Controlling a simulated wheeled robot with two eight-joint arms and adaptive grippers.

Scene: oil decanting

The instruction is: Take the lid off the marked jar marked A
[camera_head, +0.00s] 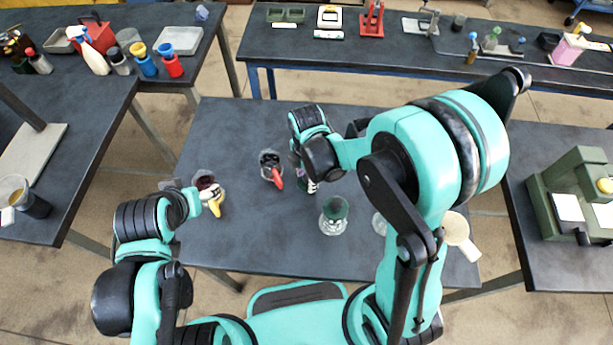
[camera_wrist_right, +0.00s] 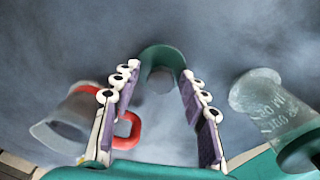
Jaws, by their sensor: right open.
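A glass jar with a dark green top (camera_head: 334,208) stands upright on the middle table in the head view. In the right wrist view, a glass jar with pale lettering (camera_wrist_right: 262,95) is right of the fingers. I cannot read a letter A. My right gripper (camera_head: 308,186) points down left of the green-topped jar. In the wrist view it is open (camera_wrist_right: 160,74), with a dark green rounded piece (camera_wrist_right: 162,53) between its fingertips; I cannot tell whether this is a lid. My left gripper (camera_head: 186,198) is beside a yellow-handled jug (camera_head: 206,184); its fingers are unclear.
A red-handled jug (camera_head: 270,160) stands left of my right gripper and also shows in the wrist view (camera_wrist_right: 65,128). A clear glass (camera_head: 379,224) and a pale cup (camera_head: 457,228) are partly beside my right arm. The table's left front (camera_head: 265,245) is clear.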

